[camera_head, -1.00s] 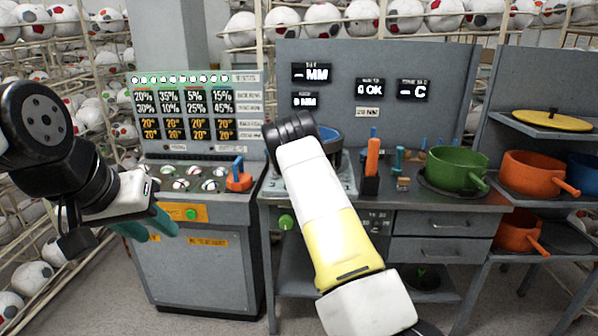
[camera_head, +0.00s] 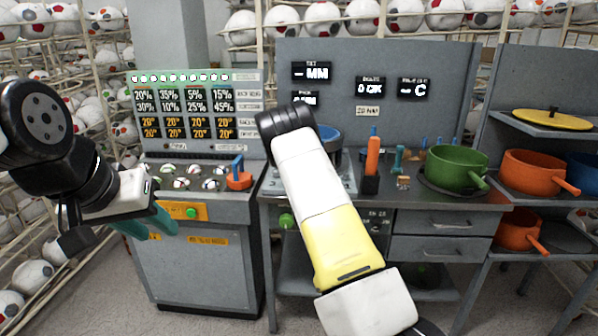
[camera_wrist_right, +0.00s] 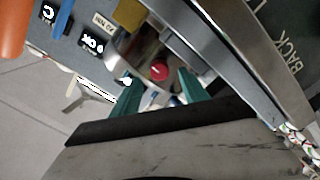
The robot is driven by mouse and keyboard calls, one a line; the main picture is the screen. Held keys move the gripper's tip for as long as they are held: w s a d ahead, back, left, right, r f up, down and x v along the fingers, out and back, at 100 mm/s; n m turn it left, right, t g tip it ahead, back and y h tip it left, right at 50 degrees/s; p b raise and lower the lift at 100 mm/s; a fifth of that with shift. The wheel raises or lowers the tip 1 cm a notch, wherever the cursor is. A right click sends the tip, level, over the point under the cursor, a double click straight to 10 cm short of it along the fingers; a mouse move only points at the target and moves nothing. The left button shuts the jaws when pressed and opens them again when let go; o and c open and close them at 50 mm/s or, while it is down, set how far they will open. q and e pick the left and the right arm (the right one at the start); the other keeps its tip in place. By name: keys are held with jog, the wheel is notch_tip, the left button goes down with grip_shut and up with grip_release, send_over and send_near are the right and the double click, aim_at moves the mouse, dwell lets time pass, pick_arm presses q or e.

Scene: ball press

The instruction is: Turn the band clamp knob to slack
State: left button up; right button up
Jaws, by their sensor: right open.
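In the right wrist view, a small red round part, which looks like a knob (camera_wrist_right: 160,71), shows between the two teal fingers of my right gripper (camera_wrist_right: 158,90). The fingers are apart, with the red part beyond their tips. I cannot tell whether it is the band clamp knob, or whether anything touches it. In the head view my right arm covers the middle of the press bench (camera_head: 350,187), so the right gripper is hidden there. My left gripper (camera_head: 150,222) hangs in front of the left console, away from the press; its teal fingers overlap in view.
A console (camera_head: 205,270) with a display board stands left. An orange tool holder (camera_head: 372,160) and a green pot (camera_head: 456,168) stand on the bench right of my arm. Orange pots (camera_head: 532,174) sit on shelves at right. Ball racks line the back and left.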

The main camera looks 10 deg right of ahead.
jog(key=shift+v, duration=1.6)
